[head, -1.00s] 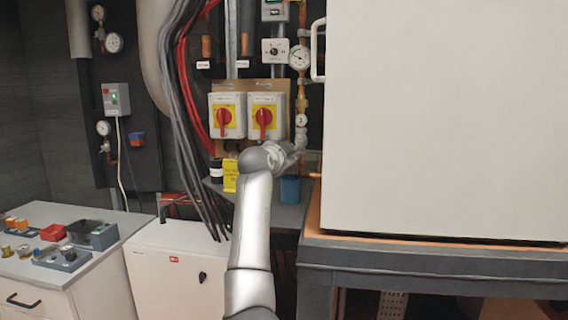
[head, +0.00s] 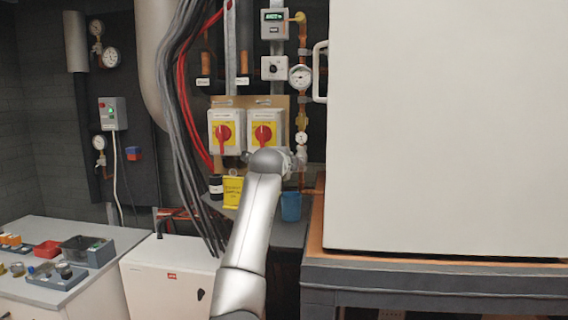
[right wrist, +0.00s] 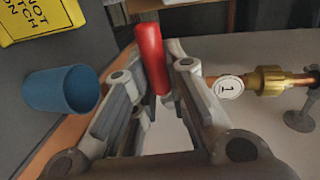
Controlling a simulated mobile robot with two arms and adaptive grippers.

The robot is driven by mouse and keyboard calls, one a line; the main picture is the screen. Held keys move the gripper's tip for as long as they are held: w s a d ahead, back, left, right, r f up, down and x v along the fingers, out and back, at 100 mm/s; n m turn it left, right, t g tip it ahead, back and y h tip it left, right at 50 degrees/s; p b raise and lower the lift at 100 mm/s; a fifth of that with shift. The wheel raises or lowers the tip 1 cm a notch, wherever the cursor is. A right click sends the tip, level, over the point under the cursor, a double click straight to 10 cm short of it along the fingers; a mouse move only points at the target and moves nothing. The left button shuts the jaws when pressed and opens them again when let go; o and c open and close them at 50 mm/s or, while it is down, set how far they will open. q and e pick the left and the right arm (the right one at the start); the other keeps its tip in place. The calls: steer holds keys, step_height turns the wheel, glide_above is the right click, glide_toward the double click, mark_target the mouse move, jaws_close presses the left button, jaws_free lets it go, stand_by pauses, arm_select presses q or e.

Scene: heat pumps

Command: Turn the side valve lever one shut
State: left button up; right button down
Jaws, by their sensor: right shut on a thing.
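The side valve, a brass fitting (right wrist: 270,82) on a copper pipe with a round white tag marked 1 (right wrist: 228,87), shows in the right wrist view; the tag also shows in the head view (head: 301,138). Its red lever (right wrist: 150,50) stands between the fingers of my right gripper (right wrist: 158,78), which is shut on it. In the picture the lever runs roughly crosswise to the pipe. Its joint with the valve is hidden by a finger. In the head view my right gripper (head: 295,160) is just below the tag and hides the lever. My left gripper is in neither view.
A blue cup (head: 291,206) and a yellow warning sign (head: 233,192) stand on the shelf near the gripper. Two red-and-yellow rotary switches (head: 226,132) are up to the left. A large white cabinet (head: 440,130) closes off the right side. Cables hang at the left.

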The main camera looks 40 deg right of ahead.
steer(key=shift+r+m, duration=0.3)
steer(key=c, duration=1.4)
jaws_free()
steer(key=shift+w+d+f, duration=0.1)
steer(key=shift+f, duration=0.05)
steer(key=shift+c, duration=0.2)
steer(key=v, duration=1.2)
steer(key=c, duration=0.3)
steer(key=shift+d, duration=0.1)
